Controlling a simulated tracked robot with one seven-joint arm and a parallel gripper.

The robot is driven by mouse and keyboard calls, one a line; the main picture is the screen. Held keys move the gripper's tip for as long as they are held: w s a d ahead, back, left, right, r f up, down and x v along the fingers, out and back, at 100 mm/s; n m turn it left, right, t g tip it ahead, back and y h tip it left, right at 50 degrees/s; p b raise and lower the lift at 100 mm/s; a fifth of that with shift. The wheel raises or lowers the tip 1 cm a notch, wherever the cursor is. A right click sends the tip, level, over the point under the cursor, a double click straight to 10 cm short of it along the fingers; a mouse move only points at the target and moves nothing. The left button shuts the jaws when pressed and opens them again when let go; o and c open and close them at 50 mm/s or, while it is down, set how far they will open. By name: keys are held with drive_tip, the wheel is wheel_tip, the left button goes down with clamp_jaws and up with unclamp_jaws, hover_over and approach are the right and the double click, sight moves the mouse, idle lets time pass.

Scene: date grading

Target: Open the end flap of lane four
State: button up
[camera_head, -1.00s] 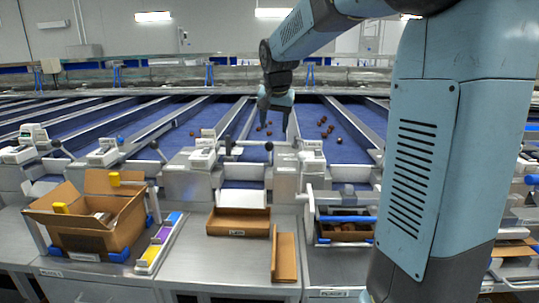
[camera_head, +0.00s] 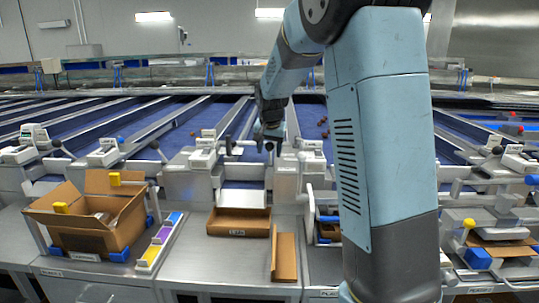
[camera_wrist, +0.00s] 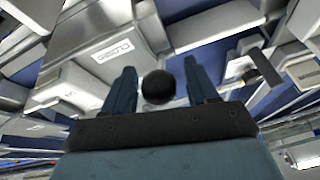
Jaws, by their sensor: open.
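My gripper (camera_head: 268,136) is in front of the lane end at the middle of the head view. In the wrist view my gripper (camera_wrist: 159,75) is open, with one finger on each side of a round black knob (camera_wrist: 158,88). Neither finger visibly touches the knob. In the head view a dark lever knob (camera_head: 269,146) shows just below my gripper. A white label (camera_wrist: 112,52) that seems to read "CLOSED" is on the grey housing left of the knob. I cannot read a lane number here.
A second black knob on a lever (camera_wrist: 250,44) is to the right in the wrist view. Below the lane end stand an empty brown tray (camera_head: 238,222) and a narrow carton (camera_head: 285,255). An open cardboard box (camera_head: 85,240) is at left.

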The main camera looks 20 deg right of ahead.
drive_tip(key=shift+x, duration=1.25)
clamp_jaws()
